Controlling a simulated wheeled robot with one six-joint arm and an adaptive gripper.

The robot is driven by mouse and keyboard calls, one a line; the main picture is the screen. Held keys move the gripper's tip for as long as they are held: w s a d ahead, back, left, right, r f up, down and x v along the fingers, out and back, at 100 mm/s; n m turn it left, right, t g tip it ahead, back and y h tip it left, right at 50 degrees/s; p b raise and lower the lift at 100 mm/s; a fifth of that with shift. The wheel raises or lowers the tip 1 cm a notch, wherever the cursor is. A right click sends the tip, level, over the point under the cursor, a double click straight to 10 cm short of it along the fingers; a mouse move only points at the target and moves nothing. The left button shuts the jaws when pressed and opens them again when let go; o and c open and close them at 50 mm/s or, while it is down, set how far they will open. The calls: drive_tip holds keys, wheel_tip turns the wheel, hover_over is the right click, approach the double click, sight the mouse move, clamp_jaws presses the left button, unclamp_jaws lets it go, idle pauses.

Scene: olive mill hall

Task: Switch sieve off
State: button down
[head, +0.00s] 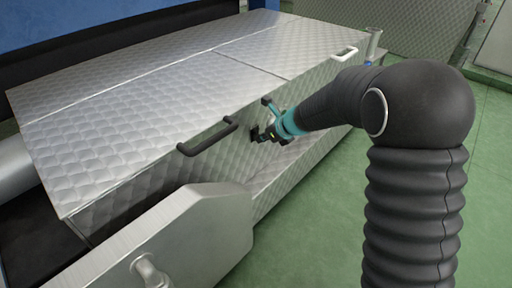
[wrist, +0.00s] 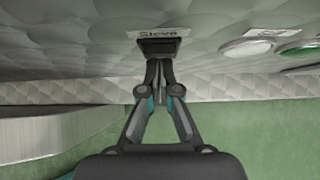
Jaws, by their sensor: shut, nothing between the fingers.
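The sieve switch is a small dark box (wrist: 160,46) under a white label (wrist: 158,33) reading "Sieve" in the wrist view. It sits on the quilted metal front of the machine. My gripper (wrist: 159,64) is shut and empty, its fingertips right at the lower edge of the switch. I cannot tell whether they touch it. In the head view my gripper (head: 262,137) is at the machine's front panel, beside the dark switch (head: 253,131). The switch's setting cannot be made out.
A metal housing (head: 180,240) stands in front. Green floor (head: 320,225) is open.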

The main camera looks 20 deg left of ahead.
drive_tip(key=shift+a, duration=0.3)
idle(0.4)
